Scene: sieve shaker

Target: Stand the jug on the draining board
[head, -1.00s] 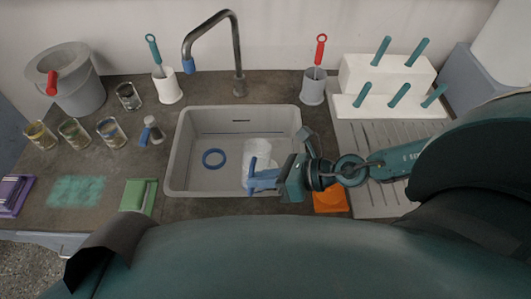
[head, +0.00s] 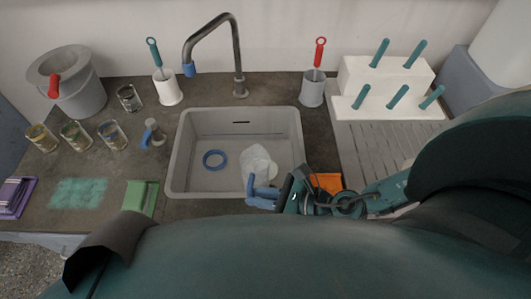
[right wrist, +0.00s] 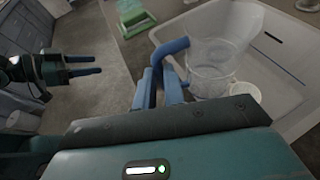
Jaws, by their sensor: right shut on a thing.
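The clear jug (head: 258,163) is in or just over the right part of the sink (head: 182,150), looking tilted in the head view. Its blue handle (right wrist: 172,48) and clear body (right wrist: 212,60) show in the right wrist view. My right gripper (head: 262,193) is at the sink's front edge, shut on the jug's handle; its blue fingers (right wrist: 160,88) show in the right wrist view. I cannot tell whether the jug touches the sink floor. The grooved draining board (head: 372,148) is right of the sink, partly hidden by my right arm. My left gripper (right wrist: 85,64) is open and empty.
A white rack with teal pegs (head: 386,78) stands at the back of the draining board. The tap (head: 238,65) arches behind the sink. A blue ring (head: 214,159) lies in the sink. An orange cloth (head: 327,183) lies by its front right corner. Several glasses (head: 77,134) stand left.

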